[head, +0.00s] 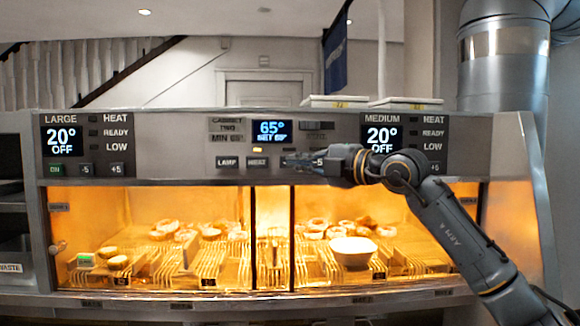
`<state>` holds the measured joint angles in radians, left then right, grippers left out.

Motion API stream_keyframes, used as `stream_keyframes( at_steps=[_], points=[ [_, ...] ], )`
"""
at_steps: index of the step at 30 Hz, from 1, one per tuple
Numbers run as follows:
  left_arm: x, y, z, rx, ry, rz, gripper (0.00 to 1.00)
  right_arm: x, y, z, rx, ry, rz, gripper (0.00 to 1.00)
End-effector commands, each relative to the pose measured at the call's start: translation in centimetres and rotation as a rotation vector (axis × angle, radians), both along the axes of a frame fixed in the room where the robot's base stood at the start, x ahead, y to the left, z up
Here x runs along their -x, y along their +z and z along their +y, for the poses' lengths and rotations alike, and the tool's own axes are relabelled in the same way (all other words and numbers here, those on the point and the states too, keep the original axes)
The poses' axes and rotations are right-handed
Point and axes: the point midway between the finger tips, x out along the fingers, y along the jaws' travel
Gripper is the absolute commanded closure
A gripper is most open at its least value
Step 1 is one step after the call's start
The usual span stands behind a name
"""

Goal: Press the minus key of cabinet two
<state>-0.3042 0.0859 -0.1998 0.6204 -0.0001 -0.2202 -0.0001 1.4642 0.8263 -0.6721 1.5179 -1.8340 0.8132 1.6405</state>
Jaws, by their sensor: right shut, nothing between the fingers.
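The cabinet two panel (222,140) is in the middle of the control strip, with a lit display (271,132) reading 65° and a smaller set line below. Under it are the LAMP key (227,162) and the HEAT key (257,162). The minus key (320,162), marked -5, shows only in part behind my gripper. My right gripper (292,161) is shut and empty, pointing left in front of the key row. I cannot tell whether it touches a key. Any plus key is hidden by it. My left gripper is not in view.
The left panel, LARGE, has a display (62,140) reading 20° OFF and its own keys. The right panel, MEDIUM, has a similar display (381,137). Below, the lit glass-front cabinet holds wire racks, food and a white bowl (352,250). White trays (404,103) lie on top.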

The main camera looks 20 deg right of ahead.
Motion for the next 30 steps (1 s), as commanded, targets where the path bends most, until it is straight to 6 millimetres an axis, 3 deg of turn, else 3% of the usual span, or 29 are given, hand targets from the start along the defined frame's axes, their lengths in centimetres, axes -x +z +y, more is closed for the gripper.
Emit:
stream_keyframes(
  at_steps=[1,7,15,30],
  points=[
    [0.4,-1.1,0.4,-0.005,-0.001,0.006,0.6,0.8,-0.4,-0.4,0.0,-0.001,-0.006,1.0],
    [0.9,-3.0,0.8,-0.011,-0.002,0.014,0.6,3.6,-0.5,-2.0,0.002,-0.001,-0.005,1.0],
    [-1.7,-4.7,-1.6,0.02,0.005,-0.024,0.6,7.2,-0.2,-3.9,0.001,0.001,-0.005,1.0],
    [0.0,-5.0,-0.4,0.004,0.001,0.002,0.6,8.0,0.0,-4.3,0.001,0.002,-0.003,1.0]
  ],
)
